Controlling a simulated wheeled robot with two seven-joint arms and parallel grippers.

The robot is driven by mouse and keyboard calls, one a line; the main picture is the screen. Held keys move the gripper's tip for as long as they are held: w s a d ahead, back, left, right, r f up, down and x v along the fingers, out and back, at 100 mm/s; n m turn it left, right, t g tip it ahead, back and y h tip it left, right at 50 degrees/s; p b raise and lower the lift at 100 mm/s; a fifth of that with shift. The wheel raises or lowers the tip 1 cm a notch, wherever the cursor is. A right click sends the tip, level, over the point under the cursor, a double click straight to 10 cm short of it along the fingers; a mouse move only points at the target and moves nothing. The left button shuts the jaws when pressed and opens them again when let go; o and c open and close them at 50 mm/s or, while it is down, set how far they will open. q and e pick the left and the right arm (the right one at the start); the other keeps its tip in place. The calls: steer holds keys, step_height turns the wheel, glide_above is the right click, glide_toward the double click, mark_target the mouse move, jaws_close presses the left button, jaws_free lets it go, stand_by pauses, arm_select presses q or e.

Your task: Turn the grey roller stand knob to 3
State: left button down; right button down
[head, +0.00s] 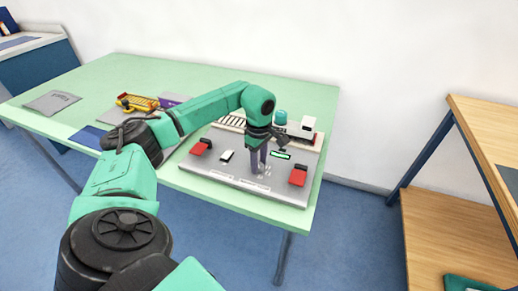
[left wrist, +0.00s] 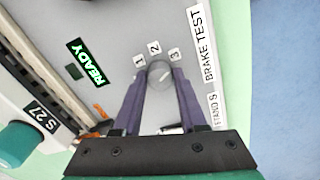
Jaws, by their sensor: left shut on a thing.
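The grey roller stand knob (left wrist: 159,74) is a small round knob on a grey panel, with the labels 1, 2 and 3 in an arc beside it. My left gripper (left wrist: 160,84) has its two purple fingers on either side of the knob, shut on it. A pale streak shows on the knob, but I cannot tell for sure which number it points to. A black display (left wrist: 88,63) reads READY in green. In the head view my left gripper (head: 257,162) reaches down onto the grey panel (head: 222,176), and the knob is hidden there.
Red pads (head: 298,176) and (head: 200,146) flank the gripper on the panel, with a small white block (head: 227,156) between. A white machine and a teal cylinder (head: 280,117) stand behind. A yellow model (head: 138,102) is at the left. A wooden shelf (head: 455,235) stands apart at the right.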

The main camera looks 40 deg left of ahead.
mark_target(259, 165)
arm_select(q)
steer(key=shift+w+r, duration=0.1)
steer(key=shift+c, duration=2.3)
jaws_free()
step_height(259, 165, up, 14)
steer(key=shift+r, duration=0.25)
